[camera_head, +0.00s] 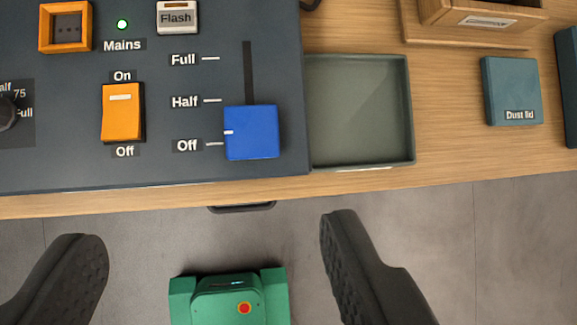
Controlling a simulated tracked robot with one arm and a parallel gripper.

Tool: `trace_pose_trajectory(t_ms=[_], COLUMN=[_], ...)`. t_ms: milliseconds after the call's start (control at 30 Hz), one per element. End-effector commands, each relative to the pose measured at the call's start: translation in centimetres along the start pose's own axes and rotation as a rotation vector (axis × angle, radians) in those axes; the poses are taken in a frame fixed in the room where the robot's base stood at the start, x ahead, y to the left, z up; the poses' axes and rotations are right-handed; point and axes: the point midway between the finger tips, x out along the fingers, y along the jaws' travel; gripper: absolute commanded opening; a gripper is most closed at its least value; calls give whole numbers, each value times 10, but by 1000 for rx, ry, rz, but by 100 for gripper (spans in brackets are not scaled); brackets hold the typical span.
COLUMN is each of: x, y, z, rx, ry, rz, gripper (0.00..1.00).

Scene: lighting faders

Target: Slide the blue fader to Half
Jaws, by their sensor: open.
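The blue fader (252,133) sits at the lower end of a dark vertical slot (247,72) on the dark control panel (60,165). The white mark on its left edge shows a little above the Off line and well below the Half line (212,101). The scale reads Off, Half and Full from bottom to top. My gripper (212,226) is open and empty, with its fingers wide apart. In the picture both fingertips lie below the panel's front edge, left and right of the fader, not touching it.
Left of the fader is an orange rocker switch (122,113); above are a Flash button (177,17), a lit green Mains lamp (122,24) and an orange-framed socket (65,28). An empty grey-green tray (360,158) adjoins the panel's right side. A Dust lid block (511,90) lies farther right.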

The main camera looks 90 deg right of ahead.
Motion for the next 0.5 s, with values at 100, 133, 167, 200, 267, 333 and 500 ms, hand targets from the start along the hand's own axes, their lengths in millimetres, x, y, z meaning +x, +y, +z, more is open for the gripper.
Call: trace_pose_trajectory(t_ms=[100,133,167,200,267,333,500], x=[11,14,16,18,22,25,36], y=[11,13,14,16,17,18,18], z=[2,3,4,6,7,8,10], rx=[6,6,7,7,7,8,8], ry=[-74,-86,-96,-106,-116,-121,-122], rz=[-1,-1,-1,-1,-1,-2,-2], gripper=[64,64,64,64,64,64,64])
